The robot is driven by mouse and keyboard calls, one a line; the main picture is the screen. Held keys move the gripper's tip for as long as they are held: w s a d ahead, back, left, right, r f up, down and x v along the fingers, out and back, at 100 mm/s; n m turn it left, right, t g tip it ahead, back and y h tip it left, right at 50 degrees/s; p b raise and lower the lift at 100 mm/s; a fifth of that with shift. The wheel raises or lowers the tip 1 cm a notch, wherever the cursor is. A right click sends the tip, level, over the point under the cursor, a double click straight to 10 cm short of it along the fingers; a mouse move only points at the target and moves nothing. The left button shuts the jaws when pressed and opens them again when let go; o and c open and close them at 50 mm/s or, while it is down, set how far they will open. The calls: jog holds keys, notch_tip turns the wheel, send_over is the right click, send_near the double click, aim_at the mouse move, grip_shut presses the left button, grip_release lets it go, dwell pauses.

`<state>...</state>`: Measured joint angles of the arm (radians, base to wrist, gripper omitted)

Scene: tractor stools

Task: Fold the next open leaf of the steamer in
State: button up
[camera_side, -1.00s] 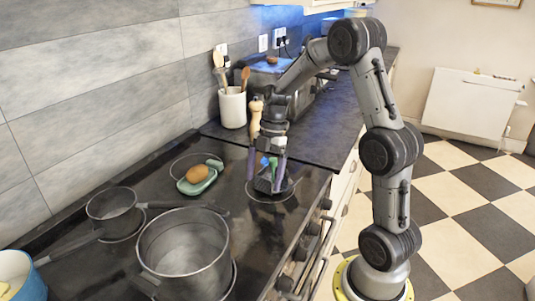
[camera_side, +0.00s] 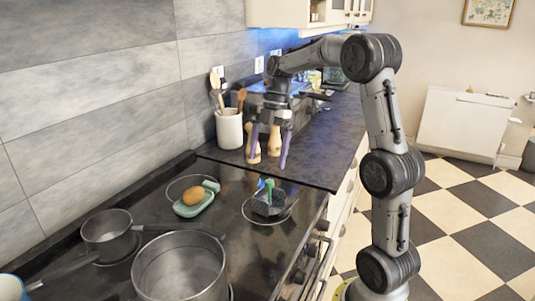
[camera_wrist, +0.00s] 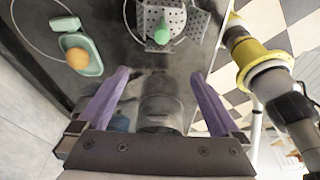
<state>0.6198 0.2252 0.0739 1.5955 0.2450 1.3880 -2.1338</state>
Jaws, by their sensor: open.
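The steamer (camera_side: 267,206) is a small dark grey piece with a green knob on top, standing on the hob. In the wrist view the perforated grey steamer (camera_wrist: 152,18) is at the top, partly cut off by the frame edge, with its green knob (camera_wrist: 163,34) in the middle. One perforated leaf (camera_wrist: 198,22) spreads outward on its right side. I cannot tell how the other leaves stand. My gripper (camera_side: 267,164) is open and empty, with purple fingers pointing down, raised above and behind the steamer. The open fingers (camera_wrist: 160,73) also show in the wrist view, apart from the steamer.
A green dish (camera_side: 194,204) with an orange-brown oval item (camera_side: 193,196) sits left of the steamer. A large pot (camera_side: 180,268) and a saucepan (camera_side: 108,232) stand nearer the camera. A utensil crock (camera_side: 229,130) and wooden mills (camera_side: 274,142) stand behind. Counter right of the mills is clear.

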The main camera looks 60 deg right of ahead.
aim_at(260, 202)
jog(key=c, duration=0.4)
jog(key=shift+w+d+m, duration=0.1)
jog(key=shift+w+m, duration=0.05)
jog(key=shift+m, duration=0.45)
jog(key=shift+c, duration=1)
jog(key=shift+w+d+f+m, duration=0.15)
jog(key=shift+w+f+m, duration=0.05)
jog(key=shift+m, duration=0.6)
jog(key=shift+c, duration=1.2)
jog(key=shift+w+d+f+m+t+h, duration=0.1)
jog(key=shift+f+m+t+h, duration=0.25)
jog(key=shift+m, duration=0.65)
jog(key=shift+c, duration=1)
jog(key=m, duration=0.4)
jog(key=shift+s+a+f+m+t+h, duration=0.25)
jog(key=shift+m+t, duration=0.1)
jog(key=shift+m, duration=0.05)
jog(key=shift+s+a+m, duration=0.2)
jog(key=shift+s+m, duration=0.05)
jog(key=shift+m, duration=0.95)
jog(key=s+a+m+t+h, duration=0.2)
jog(key=s+a+m+t, duration=0.15)
jog(key=s+m, duration=0.2)
jog(key=shift+m+g, duration=0.25)
jog(key=shift+g, duration=0.1)
jog(key=x, duration=0.8)
jog(key=w+x, duration=0.1)
jog(key=x, duration=0.4)
jog(key=shift+r, duration=0.1)
